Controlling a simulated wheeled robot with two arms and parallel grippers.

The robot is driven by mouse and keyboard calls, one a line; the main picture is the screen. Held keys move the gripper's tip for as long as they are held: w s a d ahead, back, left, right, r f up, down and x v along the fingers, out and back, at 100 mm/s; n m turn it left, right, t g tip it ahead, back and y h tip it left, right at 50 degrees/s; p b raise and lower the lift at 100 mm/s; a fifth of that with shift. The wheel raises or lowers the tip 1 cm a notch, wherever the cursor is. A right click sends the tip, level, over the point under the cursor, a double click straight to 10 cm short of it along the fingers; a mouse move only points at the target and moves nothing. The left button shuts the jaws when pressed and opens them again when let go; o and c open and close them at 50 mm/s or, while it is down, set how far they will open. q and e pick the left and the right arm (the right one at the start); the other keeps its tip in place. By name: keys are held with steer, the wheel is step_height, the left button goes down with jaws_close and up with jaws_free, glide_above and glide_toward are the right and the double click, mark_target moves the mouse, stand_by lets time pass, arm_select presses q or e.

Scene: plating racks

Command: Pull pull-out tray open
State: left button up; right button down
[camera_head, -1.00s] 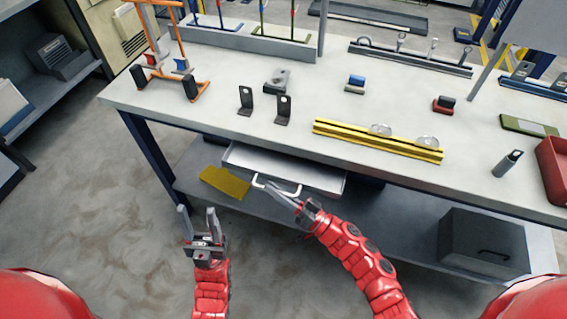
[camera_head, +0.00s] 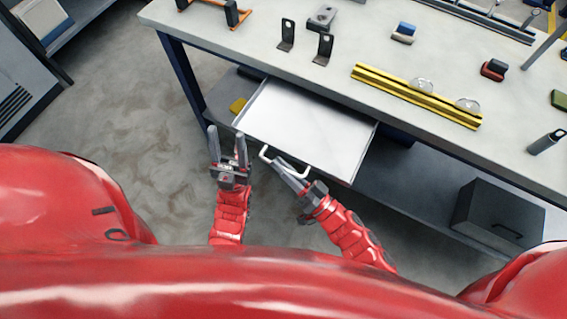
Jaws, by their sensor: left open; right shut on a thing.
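The pull-out tray (camera_head: 312,122) is a shallow grey drawer with a pale, empty floor. It sticks out from under the front of the workbench, well clear of the bench edge. Its white bar handle (camera_head: 303,174) is on the front face.
A grey box (camera_head: 497,215) stands on the lower shelf at right. A yellow piece (camera_head: 238,105) lies left of the tray. Open floor (camera_head: 130,110) is at left.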

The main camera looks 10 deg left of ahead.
steer(key=c, duration=1.2)
jaws_free()
steer(key=shift+o, duration=0.2)
steer(key=shift+s+d+f, duration=0.15)
steer(key=shift+d+f, duration=0.1)
steer(key=shift+d, duration=0.1)
steer(key=b+v, duration=0.1)
steer(key=v, duration=1.5)
steer(key=shift+d+b, duration=0.3)
steer(key=shift+b, duration=0.1)
steer(key=shift+s, duration=0.15)
